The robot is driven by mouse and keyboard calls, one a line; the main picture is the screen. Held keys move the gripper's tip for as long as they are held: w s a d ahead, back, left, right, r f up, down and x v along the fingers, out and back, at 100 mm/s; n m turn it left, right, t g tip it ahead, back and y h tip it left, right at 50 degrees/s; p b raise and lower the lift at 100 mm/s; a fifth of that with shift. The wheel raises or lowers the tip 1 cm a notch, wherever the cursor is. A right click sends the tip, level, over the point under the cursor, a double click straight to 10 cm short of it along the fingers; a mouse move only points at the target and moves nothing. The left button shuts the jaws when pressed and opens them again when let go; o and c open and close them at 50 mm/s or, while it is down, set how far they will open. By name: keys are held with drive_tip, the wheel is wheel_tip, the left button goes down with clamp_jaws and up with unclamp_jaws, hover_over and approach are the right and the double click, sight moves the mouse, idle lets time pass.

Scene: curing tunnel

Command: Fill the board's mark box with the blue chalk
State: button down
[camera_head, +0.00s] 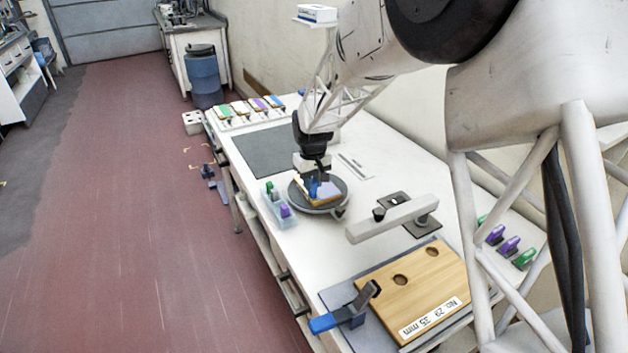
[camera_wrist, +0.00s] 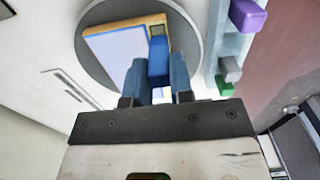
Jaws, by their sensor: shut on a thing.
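The board (camera_wrist: 118,56) lies flat on a round dark turntable (camera_wrist: 192,18); it has a pale face, blue edging and a wooden strip at its upper right. In the head view the board (camera_head: 328,193) is partly hidden by my gripper (camera_head: 317,178). In the wrist view my gripper (camera_wrist: 158,82) is shut on the blue chalk (camera_wrist: 158,58), whose far end overlaps the board's right side. I cannot tell whether the chalk touches the board. The mark box cannot be made out clearly; the chalk and fingers cover part of that area.
A pale rack (camera_head: 278,212) with green and purple pieces stands left of the turntable (camera_head: 341,206). A grey lever arm (camera_head: 392,217) stands to its right. A clamped wooden plate (camera_head: 415,290) lies in front. A dark mat (camera_head: 275,150) and several coloured items (camera_head: 250,106) lie behind.

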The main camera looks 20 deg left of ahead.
drive_tip(key=shift+s+d, duration=0.35)
drive_tip(key=shift+s, duration=0.05)
drive_tip(key=shift+w+a, duration=0.4)
drive_tip(key=shift+w, duration=0.05)
drive_tip(key=shift+s+d, duration=0.4)
drive_tip(key=shift+s, duration=0.05)
drive_tip(key=shift+w+a, duration=0.4)
drive_tip(key=shift+w, duration=0.05)
drive_tip(key=shift+s+d, duration=0.4)
drive_tip(key=shift+w+a+r, duration=0.15)
drive_tip(key=shift+w+a, duration=0.3)
drive_tip(key=shift+r, duration=3.95)
